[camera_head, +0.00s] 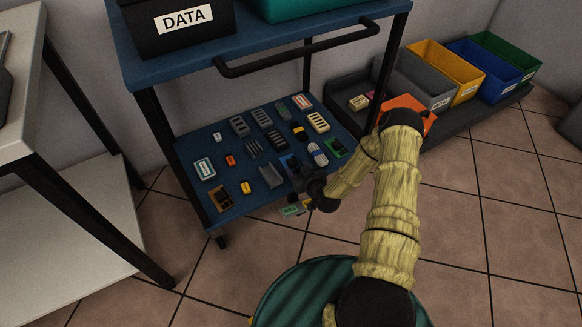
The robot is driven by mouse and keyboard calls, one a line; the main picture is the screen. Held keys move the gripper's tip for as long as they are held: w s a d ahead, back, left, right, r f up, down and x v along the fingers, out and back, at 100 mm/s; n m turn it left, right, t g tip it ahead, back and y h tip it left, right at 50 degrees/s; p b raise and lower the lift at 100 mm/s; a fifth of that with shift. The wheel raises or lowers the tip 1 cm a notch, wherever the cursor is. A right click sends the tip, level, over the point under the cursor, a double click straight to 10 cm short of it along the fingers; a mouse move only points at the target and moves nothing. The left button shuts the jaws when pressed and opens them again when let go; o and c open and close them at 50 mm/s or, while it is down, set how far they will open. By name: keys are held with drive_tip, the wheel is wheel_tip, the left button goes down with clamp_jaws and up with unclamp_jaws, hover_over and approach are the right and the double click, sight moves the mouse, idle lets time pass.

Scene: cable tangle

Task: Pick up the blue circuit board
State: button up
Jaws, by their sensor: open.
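A small dark blue piece (289,162), which looks like the blue circuit board, lies on the lower shelf of the blue cart, near its front right part. It is small and dim, and my wrist partly crowds it, so its details are hard to read. My gripper (304,199) is open at the end of my arm, over the front edge of the lower shelf, just below and right of the blue piece in the picture. I see nothing held in it. The fingers are small and dark against the shelf.
The lower shelf (240,205) holds several small parts in rows, with a green board (336,148) at right. The cart's handle (300,50) and top shelf (130,65) overhang it. A white table (75,200) stands left; coloured bins (455,75) sit right.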

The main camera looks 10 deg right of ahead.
sight(292, 163)
drive_tip(key=shift+d, duration=0.25)
drive_tip(key=shift+w+a+f+b, duration=0.35)
drive_tip(key=shift+f+b, duration=0.05)
drive_tip(key=shift+b, duration=0.25)
drive_tip(key=b+x, duration=0.2)
drive_tip(key=x, duration=0.1)
drive_tip(key=shift+f, duration=0.1)
drive_tip(key=shift+w+b, duration=0.4)
drive_tip(key=c, duration=1.1)
